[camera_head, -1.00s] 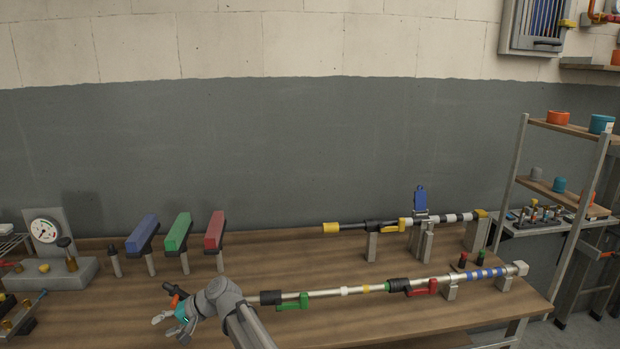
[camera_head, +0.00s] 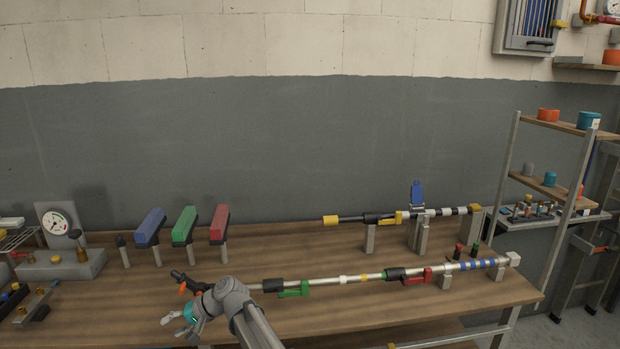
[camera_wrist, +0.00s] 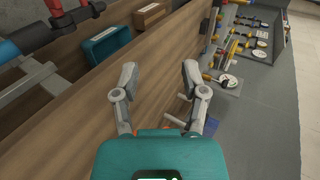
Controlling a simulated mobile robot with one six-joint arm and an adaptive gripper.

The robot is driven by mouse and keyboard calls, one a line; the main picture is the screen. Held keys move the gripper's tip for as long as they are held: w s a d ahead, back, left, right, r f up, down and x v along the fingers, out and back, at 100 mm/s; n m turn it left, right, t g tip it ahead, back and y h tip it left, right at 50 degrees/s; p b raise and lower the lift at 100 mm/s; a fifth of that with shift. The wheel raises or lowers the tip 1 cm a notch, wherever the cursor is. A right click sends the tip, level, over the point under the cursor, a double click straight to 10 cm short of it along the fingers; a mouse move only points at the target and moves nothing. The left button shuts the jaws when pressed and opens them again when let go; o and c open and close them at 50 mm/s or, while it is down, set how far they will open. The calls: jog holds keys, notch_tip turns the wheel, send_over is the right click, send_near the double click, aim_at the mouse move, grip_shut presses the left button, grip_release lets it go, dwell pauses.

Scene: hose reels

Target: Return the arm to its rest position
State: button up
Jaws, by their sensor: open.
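My gripper (camera_head: 174,325) is at the lower left of the head view, over the front part of the wooden workbench (camera_head: 420,300). Its fingers are apart and hold nothing. In the wrist view my gripper (camera_wrist: 158,80) shows two spread grey fingers with nothing between them. Beyond them are a wooden board or bench edge and the grey floor. My arm (camera_head: 250,322) reaches in from the bottom of the head view and hides a little of the bench.
A long pipe with green and red handles (camera_head: 345,280) lies just right of my arm. Blue (camera_head: 151,225), green (camera_head: 184,224) and red (camera_head: 219,222) blocks stand on posts behind. A gauge (camera_head: 54,221) is at left, and shelves (camera_head: 560,190) at right. The wrist view shows a teal bin (camera_wrist: 105,45).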

jog(key=d+f+t+h+p, duration=0.1)
jog(key=d+f+h, duration=0.2)
jog(key=d, duration=1.1)
jog(key=d+f+t+h, duration=0.1)
jog(key=d+f+h, duration=0.15)
jog(key=d, duration=1.25)
jog(key=s+d+h, duration=0.3)
jog(key=s+d, duration=0.1)
jog(key=d, duration=0.7)
jog(key=s+d+f+m+h, duration=0.1)
jog(key=s+d+h, duration=0.2)
jog(key=d, duration=0.8)
jog(key=shift+s+d+m+g+p, duration=0.3)
jog(key=shift+s+d+p, duration=0.05)
jog(key=shift+p, duration=0.1)
jog(key=shift+f, duration=0.1)
jog(key=shift+c, duration=0.3)
